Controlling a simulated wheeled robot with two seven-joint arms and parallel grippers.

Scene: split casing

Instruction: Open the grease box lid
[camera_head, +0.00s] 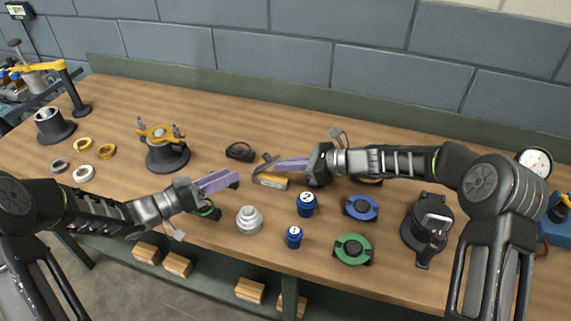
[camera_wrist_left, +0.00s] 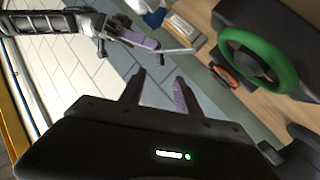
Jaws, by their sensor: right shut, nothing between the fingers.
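The grease box (camera_head: 271,182) is a small cream-yellow labelled box on the middle of the table. It also shows near the top of the left wrist view (camera_wrist_left: 181,27). My right gripper (camera_head: 265,168), with purple fingers, is shut just above and behind the box. A thin grey flat piece shows at its tips; I cannot tell whether it is the lid or touches the box. My left gripper (camera_head: 235,180) is left of the box. In the left wrist view its fingers (camera_wrist_left: 157,92) are apart with nothing between them.
A green ring part (camera_head: 207,208) lies beneath my left gripper. A silver stepped part (camera_head: 249,219) and blue cans (camera_head: 307,204) (camera_head: 293,236) stand in front of the box. A blue ring part (camera_head: 360,208) and a green one (camera_head: 352,249) lie to the right.

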